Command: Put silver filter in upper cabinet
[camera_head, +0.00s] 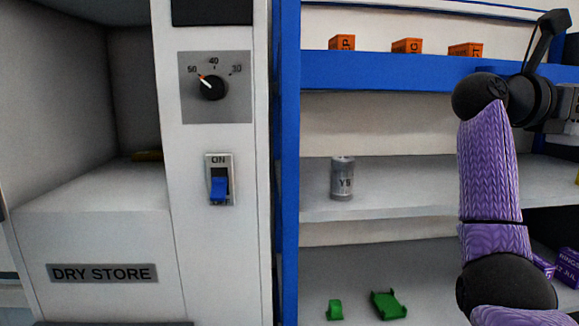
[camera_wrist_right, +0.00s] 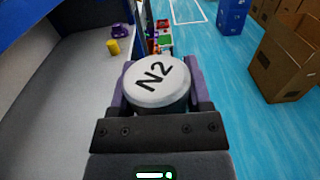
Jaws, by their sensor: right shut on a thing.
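A round canister (camera_wrist_right: 157,80) with a pale grey-white top marked N2 sits between the fingers of my right gripper (camera_wrist_right: 160,100), which is shut on it. Its sides are mostly hidden by the gripper. In the head view my right arm rises at the right, and its gripper is cut off by the right edge. A silver-grey canister (camera_head: 342,180) marked Y5 stands upright on the middle shelf (camera_head: 400,187). Above it is a blue-edged upper shelf (camera_head: 400,72). My left gripper is in neither view.
Orange boxes (camera_head: 407,46) stand on the upper shelf; green parts (camera_head: 388,304) lie on the lower one. At left is an open DRY STORE cabinet (camera_head: 102,273) with a dial (camera_head: 212,87) and blue switch (camera_head: 219,189). A cardboard box (camera_wrist_right: 287,58) stands on the blue floor.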

